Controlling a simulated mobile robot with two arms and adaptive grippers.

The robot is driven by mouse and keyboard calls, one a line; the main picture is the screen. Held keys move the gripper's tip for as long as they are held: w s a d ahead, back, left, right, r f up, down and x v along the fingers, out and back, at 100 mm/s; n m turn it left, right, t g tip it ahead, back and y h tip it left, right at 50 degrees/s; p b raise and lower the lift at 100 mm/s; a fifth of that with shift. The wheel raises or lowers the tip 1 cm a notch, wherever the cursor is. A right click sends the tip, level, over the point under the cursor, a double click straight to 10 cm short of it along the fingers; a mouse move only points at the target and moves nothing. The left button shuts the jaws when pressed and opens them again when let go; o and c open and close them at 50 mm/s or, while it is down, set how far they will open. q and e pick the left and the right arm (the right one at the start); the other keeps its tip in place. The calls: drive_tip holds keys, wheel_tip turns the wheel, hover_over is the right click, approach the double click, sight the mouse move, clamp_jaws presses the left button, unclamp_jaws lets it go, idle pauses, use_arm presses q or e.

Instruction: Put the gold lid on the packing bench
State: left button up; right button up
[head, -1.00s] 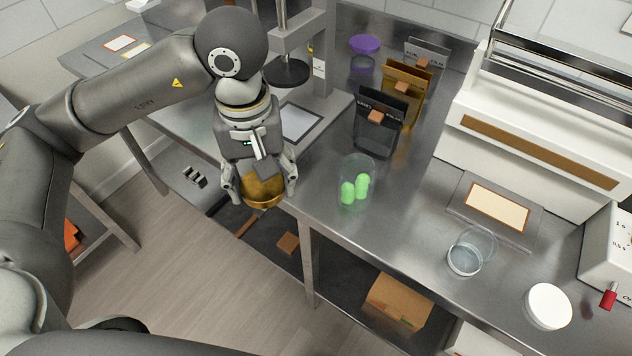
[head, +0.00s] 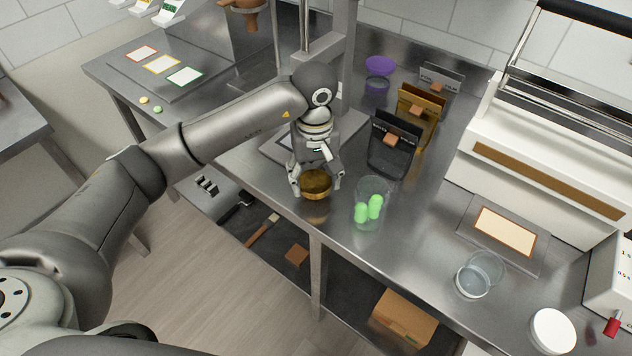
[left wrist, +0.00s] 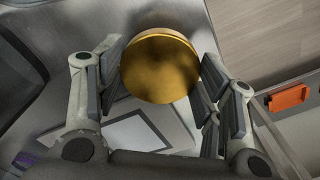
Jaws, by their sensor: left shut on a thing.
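The gold lid (head: 316,186) is a round, shiny gold disc with a short rim. My left gripper (head: 315,182) is shut on it, with a finger on either side. The lid is over or at the front edge of the steel packing bench (head: 290,200); whether it touches the steel I cannot tell. In the left wrist view the lid (left wrist: 160,66) shows its round face between the fingers of my left gripper (left wrist: 160,85). My right gripper is not in view.
A clear jar with green gummies (head: 371,204) stands just right of the lid. Black (head: 394,146), gold (head: 419,112) and grey pouches (head: 441,80) stand behind it. A purple-lidded jar (head: 380,68) is further back. An empty clear jar (head: 473,280) and white lid (head: 553,331) lie right.

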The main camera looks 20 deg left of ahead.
sight(316, 180)
use_arm(q)
drive_tip(key=shift+w+d+f, duration=0.1)
drive_tip(key=shift+w+f, duration=0.1)
drive_tip(key=shift+f, duration=0.2)
wheel_tip(316, 180, down, 2)
drive_tip(key=shift+f+p, duration=0.1)
drive_tip(key=shift+p, duration=0.75)
drive_tip(key=shift+f, duration=0.3)
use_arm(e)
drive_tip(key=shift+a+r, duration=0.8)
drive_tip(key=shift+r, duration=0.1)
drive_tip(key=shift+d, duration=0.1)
use_arm(q)
drive_tip(key=shift+f+b, duration=0.25)
drive_tip(key=shift+b, duration=0.1)
drive_tip(key=o, duration=1.6)
drive_tip(key=shift+r, duration=0.1)
drive_tip(key=shift+c, duration=0.2)
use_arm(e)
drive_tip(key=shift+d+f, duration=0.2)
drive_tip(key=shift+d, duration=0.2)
